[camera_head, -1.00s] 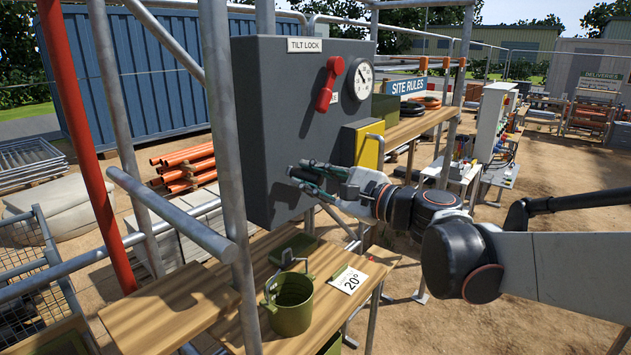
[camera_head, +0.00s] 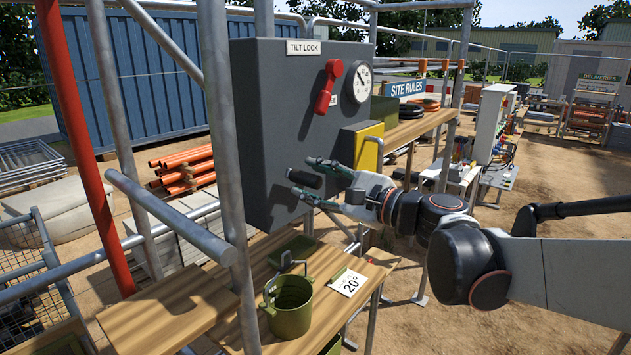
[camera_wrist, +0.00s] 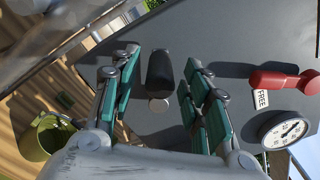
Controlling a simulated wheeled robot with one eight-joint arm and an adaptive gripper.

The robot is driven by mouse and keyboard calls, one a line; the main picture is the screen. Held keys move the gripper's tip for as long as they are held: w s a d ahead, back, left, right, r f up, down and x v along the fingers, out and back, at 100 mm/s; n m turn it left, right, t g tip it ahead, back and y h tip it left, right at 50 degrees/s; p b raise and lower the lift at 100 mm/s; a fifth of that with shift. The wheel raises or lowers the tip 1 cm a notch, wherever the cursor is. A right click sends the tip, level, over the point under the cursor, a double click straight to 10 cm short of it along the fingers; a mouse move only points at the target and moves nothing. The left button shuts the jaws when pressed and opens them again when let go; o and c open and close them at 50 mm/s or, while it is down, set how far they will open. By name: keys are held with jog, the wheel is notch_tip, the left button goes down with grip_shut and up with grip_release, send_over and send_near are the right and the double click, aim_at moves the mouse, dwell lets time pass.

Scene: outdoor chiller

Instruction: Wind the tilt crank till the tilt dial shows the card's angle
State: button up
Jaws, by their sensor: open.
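The grey tilt box (camera_head: 285,110) carries a white tilt dial (camera_head: 358,82) at its upper right; its reading is too small to tell. The dial also shows in the wrist view (camera_wrist: 285,131). A white card (camera_head: 349,282) reading 20° lies on the wooden bench. My gripper (camera_head: 302,176) is open at the box's lower face, its fingers apart. A black cylindrical crank handle (camera_wrist: 159,70) stands between the green-padded fingers in the wrist view, with visible gaps on both sides. The rest of the crank is hidden.
The red tilt lock lever (camera_head: 328,86) is above my gripper, beside a FREE label (camera_wrist: 262,98). A yellow box (camera_head: 362,148) adjoins the panel on the right. A green bucket (camera_head: 289,306) stands on the bench (camera_head: 325,305) below. Scaffold poles (camera_head: 228,140) rise on the left.

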jog(key=v, duration=0.6)
jog(key=shift+s+d, duration=0.2)
jog(key=s+d+f+n+g+h+b, duration=0.1)
jog(key=s+f+n+h+b, duration=0.25)
jog(key=f, duration=0.55)
jog(key=s+d+f+n+g+h+b, duration=0.1)
jog(key=s+f+n+b, duration=0.1)
jog(key=s+f+b, duration=0.5)
jog(key=s+d+f+n+g+h+b, duration=0.1)
jog(key=d+f+n+h+b, duration=0.15)
jog(key=f, duration=0.75)
jog(key=s+d+f+n+h+b, duration=0.3)
jog(key=s+d+f+n+b, duration=0.1)
jog(key=f, duration=0.5)
jog(key=s+d+f+n+h+b, duration=0.3)
jog(key=s+d+f+h+b, duration=0.1)
jog(key=d+f+b, duration=0.3)
jog(key=shift+s+d+f+n+g, duration=0.25)
jog(key=shift+f+n+g, duration=0.15)
jog(key=shift+f, duration=0.55)
